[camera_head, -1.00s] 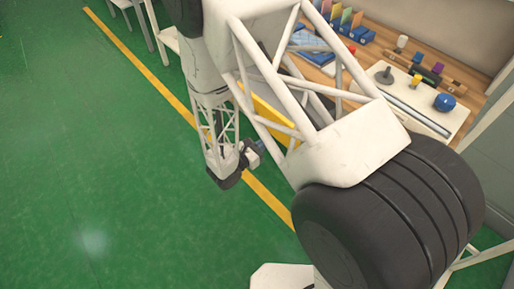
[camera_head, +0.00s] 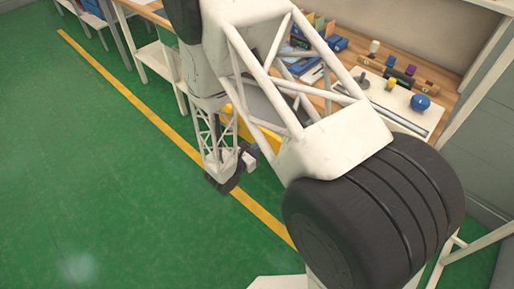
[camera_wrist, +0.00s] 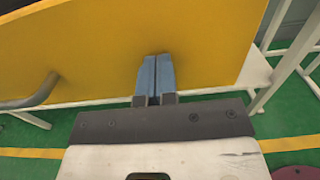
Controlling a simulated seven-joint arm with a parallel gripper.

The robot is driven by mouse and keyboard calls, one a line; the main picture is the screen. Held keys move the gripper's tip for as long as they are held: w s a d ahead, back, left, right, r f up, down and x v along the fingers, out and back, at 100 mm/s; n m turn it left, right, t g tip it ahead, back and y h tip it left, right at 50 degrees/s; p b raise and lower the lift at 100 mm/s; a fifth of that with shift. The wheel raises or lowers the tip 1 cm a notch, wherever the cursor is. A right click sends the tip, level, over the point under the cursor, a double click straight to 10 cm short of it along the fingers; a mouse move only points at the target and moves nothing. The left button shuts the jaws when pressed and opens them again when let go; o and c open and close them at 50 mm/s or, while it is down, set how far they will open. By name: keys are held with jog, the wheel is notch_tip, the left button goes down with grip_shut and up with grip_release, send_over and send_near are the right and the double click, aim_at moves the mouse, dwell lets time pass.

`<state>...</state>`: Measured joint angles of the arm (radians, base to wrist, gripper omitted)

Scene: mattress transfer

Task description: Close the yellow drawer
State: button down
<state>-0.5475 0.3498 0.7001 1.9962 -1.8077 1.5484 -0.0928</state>
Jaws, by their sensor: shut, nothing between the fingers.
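The yellow drawer (camera_head: 243,128) shows in the head view only as a piece behind my arm's frame, below the workbench. How far it stands out is hard to tell there. In the wrist view its flat yellow front (camera_wrist: 110,45) fills most of the upper part, with a grey curved handle (camera_wrist: 35,97) at the left. My gripper (camera_wrist: 152,58) has its two blue fingers together and empty, pointing at the yellow front to the right of the handle. I cannot tell whether the fingertips touch it. In the head view my gripper (camera_head: 249,158) is small and low beside the drawer.
The wooden workbench (camera_head: 455,77) holds a white board (camera_head: 428,118) with a blue ball (camera_head: 420,102) and several small parts. Its white legs (camera_wrist: 300,55) stand at the right in the wrist view. Green floor (camera_head: 90,170) with a yellow line (camera_head: 130,110) is clear at the left.

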jog(key=shift+d, duration=0.1)
jog(key=x, duration=2)
jog(key=shift+w+d+f, duration=0.1)
jog(key=shift+w+d, duration=0.5)
jog(key=shift+w, duration=0.1)
jog(key=shift+w+d, duration=0.1)
jog(key=v, duration=1.5)
